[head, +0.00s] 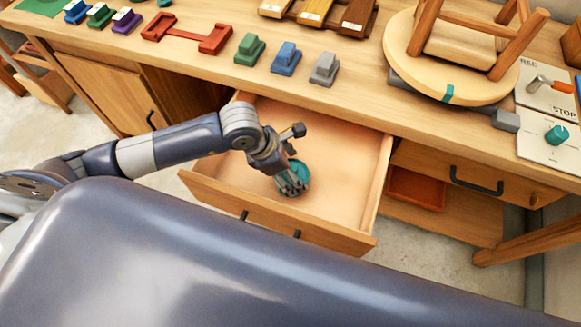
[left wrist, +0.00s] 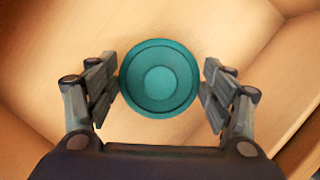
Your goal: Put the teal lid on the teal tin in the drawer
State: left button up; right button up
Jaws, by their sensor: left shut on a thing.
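The wooden drawer (head: 345,150) is pulled open under the bench top. My left gripper (head: 292,187) reaches down into it. In the left wrist view its two fingers (left wrist: 160,90) touch opposite sides of a round teal piece (left wrist: 160,80) with a raised rim and a smaller disc in its middle, which I take as the teal lid. In the head view, teal (head: 301,169) shows beside and behind the fingers, partly hidden by them. I cannot separate lid from tin there, nor tell whether the tin is directly underneath. My right gripper is not in view.
The drawer's floor around the gripper is bare. Green (head: 249,49), blue (head: 285,58) and grey (head: 325,68) blocks stand on the bench above. An upturned wooden stool (head: 410,50) lies to the right. The drawer's front panel (head: 270,218) and side walls bound the space.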

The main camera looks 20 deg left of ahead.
pick_arm(q)
jog(key=shift+f, duration=0.15)
jog(key=o, duration=1)
jog(key=shift+o, duration=0.3)
jog(key=shift+r+p, duration=2.2)
jog(key=shift+r, duration=1.35)
